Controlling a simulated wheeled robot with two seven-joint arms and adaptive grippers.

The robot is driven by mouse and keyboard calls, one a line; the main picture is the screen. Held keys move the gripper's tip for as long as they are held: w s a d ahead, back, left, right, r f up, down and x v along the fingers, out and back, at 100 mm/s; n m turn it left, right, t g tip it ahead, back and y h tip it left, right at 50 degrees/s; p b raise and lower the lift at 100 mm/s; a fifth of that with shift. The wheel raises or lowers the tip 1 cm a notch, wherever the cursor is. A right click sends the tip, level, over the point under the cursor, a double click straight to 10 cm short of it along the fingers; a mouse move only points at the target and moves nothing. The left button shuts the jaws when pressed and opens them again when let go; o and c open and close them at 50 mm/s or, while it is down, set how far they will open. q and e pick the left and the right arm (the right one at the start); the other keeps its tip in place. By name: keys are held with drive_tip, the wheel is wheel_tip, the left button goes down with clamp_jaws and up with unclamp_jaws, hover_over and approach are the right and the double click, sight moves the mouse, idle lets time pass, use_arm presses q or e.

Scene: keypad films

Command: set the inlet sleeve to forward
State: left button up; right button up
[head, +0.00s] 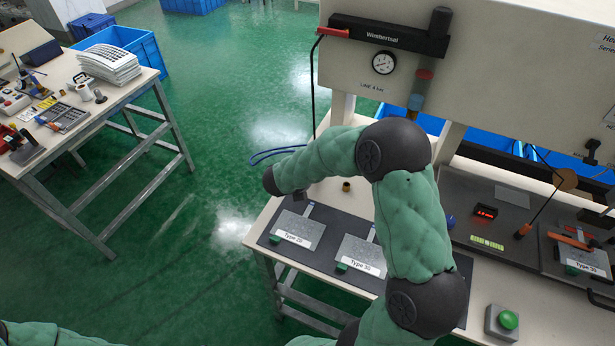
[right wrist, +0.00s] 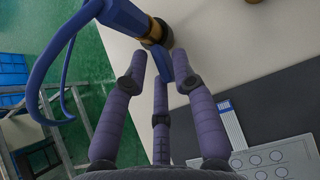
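In the right wrist view a blue tool (right wrist: 124,16) with a blue hose or cable lies just beyond my fingertips. It has a brass-coloured and dark ringed end (right wrist: 156,34). A blue flat part (right wrist: 180,66) shows between the fingers. I cannot tell which ring is the inlet sleeve or how it is set. My right gripper (right wrist: 161,68) has its fingers spread, with the tips close to the tool; contact is unclear. In the head view my right arm hides the tool, and only a blue loop (head: 275,153) shows. My left gripper is out of view.
Plates labelled Type 2D (head: 299,231) and Type 3D (head: 361,256) lie on a dark mat. A small brass cylinder (head: 346,185) stands behind them. A green button (head: 508,319) is at the front right. A panel with a gauge (head: 384,63) rises behind.

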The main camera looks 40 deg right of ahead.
drive_tip(key=v, duration=1.1)
drive_tip(key=shift+s+a+r, duration=0.15)
drive_tip(key=shift+a+r, duration=0.05)
drive_tip(key=shift+r, duration=0.1)
